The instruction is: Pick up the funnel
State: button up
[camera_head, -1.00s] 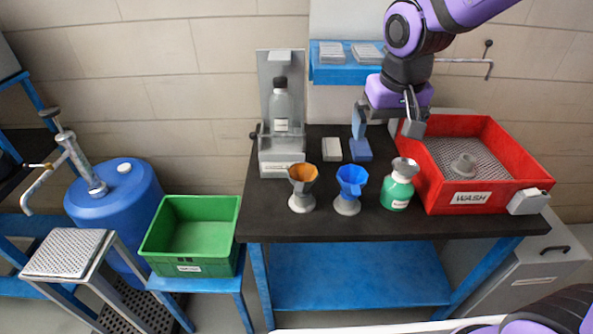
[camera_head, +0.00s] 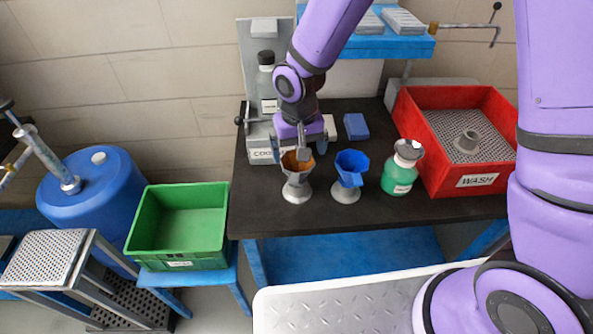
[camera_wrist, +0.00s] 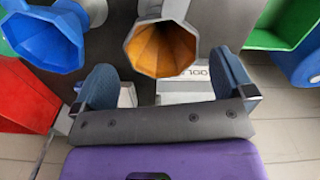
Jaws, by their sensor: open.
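A grey funnel with an orange inside (camera_head: 296,166) sits upright on a grey stand on the dark bench. It also shows in the wrist view (camera_wrist: 162,50), mouth facing the camera. A blue funnel (camera_head: 350,168) sits on a similar stand to its right, and shows at upper left in the wrist view (camera_wrist: 45,38). A third, grey funnel (camera_head: 408,150) tops a green bottle (camera_head: 399,178). My gripper (camera_head: 303,150) is open, over the orange-lined funnel; in the wrist view its blue-grey fingers (camera_wrist: 165,80) flank the near side of that funnel's mouth. Nothing is held.
A red WASH bin (camera_head: 475,183) with a grey piece inside stands at the right. A dispenser with a grey bottle (camera_head: 267,82) is behind my gripper. A blue block (camera_head: 356,126) lies farther back. A green crate (camera_head: 178,252) stands left of the bench. The bench's front strip is clear.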

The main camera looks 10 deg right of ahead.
aim_at(298, 168)
jog(key=shift+a+f, duration=0.1)
jog(key=shift+f, duration=3.3)
jog(key=c, duration=0.7)
